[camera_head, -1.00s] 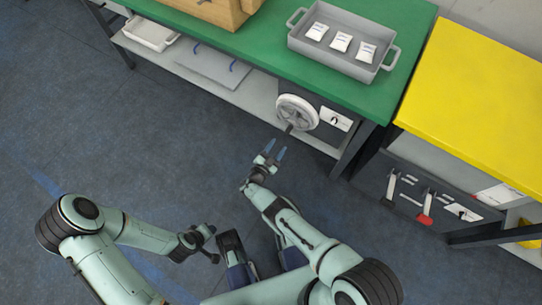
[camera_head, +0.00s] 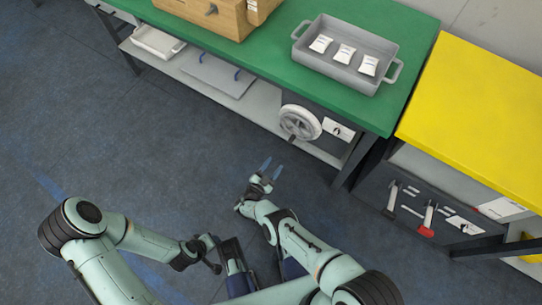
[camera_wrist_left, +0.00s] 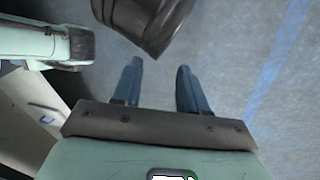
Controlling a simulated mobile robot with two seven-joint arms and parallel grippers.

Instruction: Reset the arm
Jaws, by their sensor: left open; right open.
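My right gripper (camera_head: 272,168) is open and empty in the head view. Its two blue fingers point up the picture over the floor, short of the green workbench (camera_head: 262,62). My left arm is folded at the lower left of the head view, where its fingers are hard to make out. In the left wrist view my left gripper (camera_wrist_left: 160,68) is open, with two blue fingers apart and nothing between them. A dark rounded part, partly cut off, shows just beyond its fingertips.
A grey tray (camera_head: 301,52) with three white packets (camera_head: 345,54) stands on the green bench. A wooden box (camera_head: 205,14) is to its left. A handwheel (camera_head: 300,122) juts from the bench front. A yellow table (camera_head: 475,100) stands at right. The blue-grey floor (camera_head: 130,130) is open at left.

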